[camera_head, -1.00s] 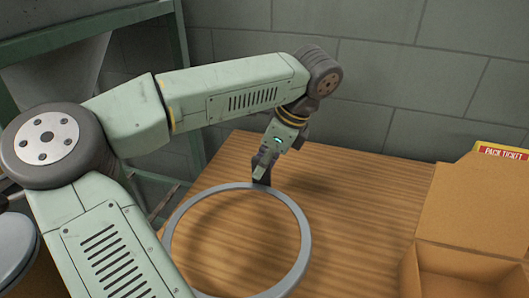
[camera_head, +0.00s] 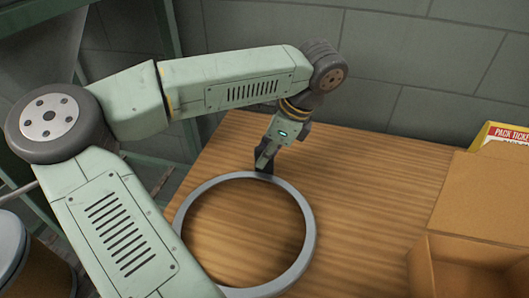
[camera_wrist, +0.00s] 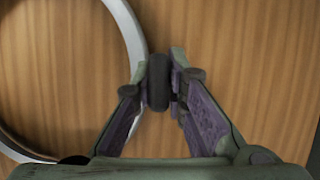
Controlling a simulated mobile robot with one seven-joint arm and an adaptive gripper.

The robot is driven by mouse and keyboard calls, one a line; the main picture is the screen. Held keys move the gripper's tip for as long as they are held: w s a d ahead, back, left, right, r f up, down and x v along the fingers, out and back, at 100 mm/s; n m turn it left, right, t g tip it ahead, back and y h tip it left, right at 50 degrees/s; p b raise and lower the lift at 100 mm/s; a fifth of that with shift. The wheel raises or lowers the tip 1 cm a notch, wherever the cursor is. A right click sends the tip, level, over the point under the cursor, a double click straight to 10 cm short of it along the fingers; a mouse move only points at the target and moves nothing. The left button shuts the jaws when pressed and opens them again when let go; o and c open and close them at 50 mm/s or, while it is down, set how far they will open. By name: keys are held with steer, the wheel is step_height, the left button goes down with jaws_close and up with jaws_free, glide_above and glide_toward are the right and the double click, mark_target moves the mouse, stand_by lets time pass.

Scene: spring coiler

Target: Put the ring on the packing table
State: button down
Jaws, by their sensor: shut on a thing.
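A large grey ring (camera_head: 309,228) lies flat over the left part of the wooden packing table (camera_head: 375,185). My gripper (camera_head: 264,168) is at the ring's far edge, pointing down. In the wrist view my gripper (camera_wrist: 159,75) is shut on a dark block (camera_wrist: 158,82) beside the ring (camera_wrist: 138,45), which seems to be the ring's grip. The ring's near left part is hidden behind my arm in the head view. I cannot tell for sure whether the ring touches the table top.
An open cardboard box (camera_head: 440,265) stands at the table's right, with a yellow and red pack ticket (camera_head: 508,137) behind it. A grey block wall (camera_head: 420,60) is at the back. A drum (camera_head: 30,260) stands at the lower left. The table's middle is clear.

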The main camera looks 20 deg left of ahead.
steer(key=shift+f, duration=0.1)
steer(key=c, duration=1.6)
jaws_free()
steer(key=shift+r, duration=0.25)
steer(key=shift+w+d+r+b, duration=0.1)
steer(key=shift+d+r+b, duration=0.05)
steer(key=shift+r+b, duration=0.15)
steer(key=b+v, duration=0.2)
steer(key=v, duration=0.9)
steer(key=shift+b, duration=0.4)
